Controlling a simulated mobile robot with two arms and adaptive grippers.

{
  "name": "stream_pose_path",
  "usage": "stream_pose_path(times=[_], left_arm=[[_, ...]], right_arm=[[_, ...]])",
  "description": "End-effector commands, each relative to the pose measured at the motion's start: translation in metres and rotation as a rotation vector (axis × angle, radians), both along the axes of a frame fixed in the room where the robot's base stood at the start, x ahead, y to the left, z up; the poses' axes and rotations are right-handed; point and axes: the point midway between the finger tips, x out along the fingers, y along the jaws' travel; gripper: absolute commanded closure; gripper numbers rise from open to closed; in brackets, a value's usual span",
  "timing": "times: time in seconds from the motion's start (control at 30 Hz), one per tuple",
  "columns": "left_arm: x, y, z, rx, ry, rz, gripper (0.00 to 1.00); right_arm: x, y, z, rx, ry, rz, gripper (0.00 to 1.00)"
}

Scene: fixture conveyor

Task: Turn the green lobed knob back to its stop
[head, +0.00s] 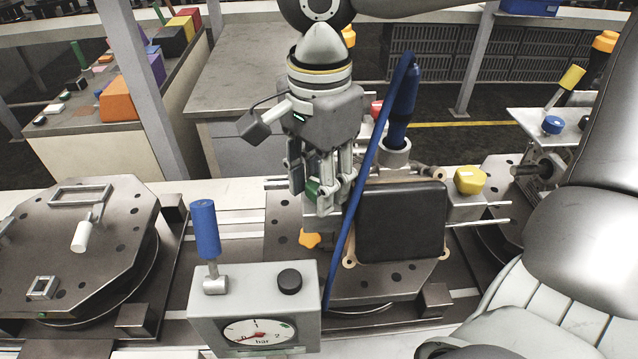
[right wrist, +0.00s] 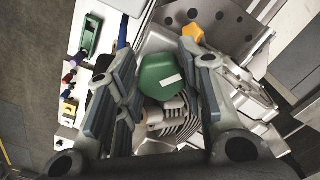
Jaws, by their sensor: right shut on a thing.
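The green lobed knob (right wrist: 161,76) shows in the right wrist view, with a pale mark on its top. It sits between the two fingers of my right gripper (right wrist: 165,88), which is shut on it. In the head view the green knob (head: 312,188) shows only as a small patch behind the fingers of my right gripper (head: 322,190), over the middle fixture plate. The fingers hide most of its lobes there. My left gripper is not in view.
An orange lobed knob (head: 310,239) is close below the gripper. A blue hose (head: 358,185) and a dark square pad (head: 401,222) are just to its right. A gauge box (head: 205,320) with a blue-handled lever (head: 205,230) stands at the front left. A yellow knob (head: 469,180) is farther right.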

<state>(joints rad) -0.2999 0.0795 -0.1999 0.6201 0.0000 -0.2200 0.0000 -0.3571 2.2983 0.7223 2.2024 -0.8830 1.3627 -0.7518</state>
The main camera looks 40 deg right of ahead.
Motion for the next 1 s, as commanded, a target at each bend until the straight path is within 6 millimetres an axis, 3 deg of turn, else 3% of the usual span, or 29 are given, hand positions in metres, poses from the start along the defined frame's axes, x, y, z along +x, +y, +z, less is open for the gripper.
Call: stream_pose_path(times=[0.67, 0.7, 0.83, 1.0], left_arm=[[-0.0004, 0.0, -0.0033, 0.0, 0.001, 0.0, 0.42], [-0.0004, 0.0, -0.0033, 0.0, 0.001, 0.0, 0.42], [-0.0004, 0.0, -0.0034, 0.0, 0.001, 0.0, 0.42], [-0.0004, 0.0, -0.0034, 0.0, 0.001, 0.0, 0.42]], right_arm=[[0.0, -0.0001, 0.0009, -0.001, -0.002, 0.065, 0.88], [0.0, 0.0, 0.0009, -0.001, -0.002, 0.065, 0.59], [-0.0001, 0.0, 0.0007, 0.0, -0.001, 0.065, 0.42], [-0.0003, 0.0, 0.0004, 0.0, -0.001, 0.065, 0.42]])
